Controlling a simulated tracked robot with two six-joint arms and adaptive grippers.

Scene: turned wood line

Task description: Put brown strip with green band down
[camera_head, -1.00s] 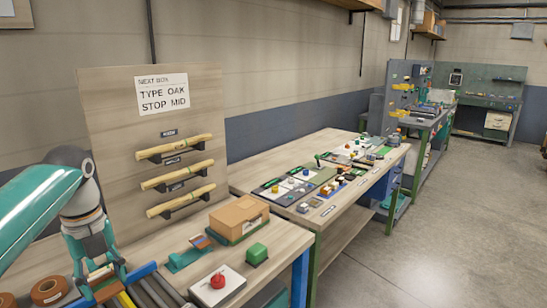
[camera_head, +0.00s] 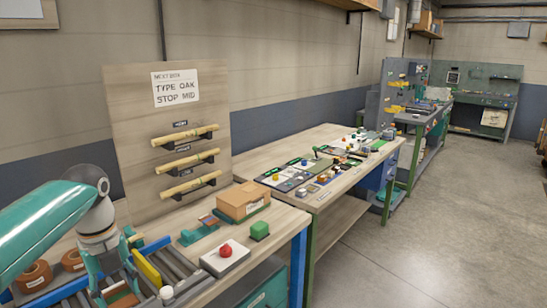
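My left gripper (camera_head: 113,284) is at the lower left, pointing down over the grey roller conveyor. A brown piece (camera_head: 122,297) with some green at its edge shows between and below its fingers, cut off near the bottom of the picture. It looks like the brown strip with green band, but I cannot tell whether the fingers grip it or stand around it, or whether it touches the rollers. My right gripper is not in view.
Brown tape rolls (camera_head: 34,275) lie left. A board (camera_head: 125,125) holds several turned wood pieces.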

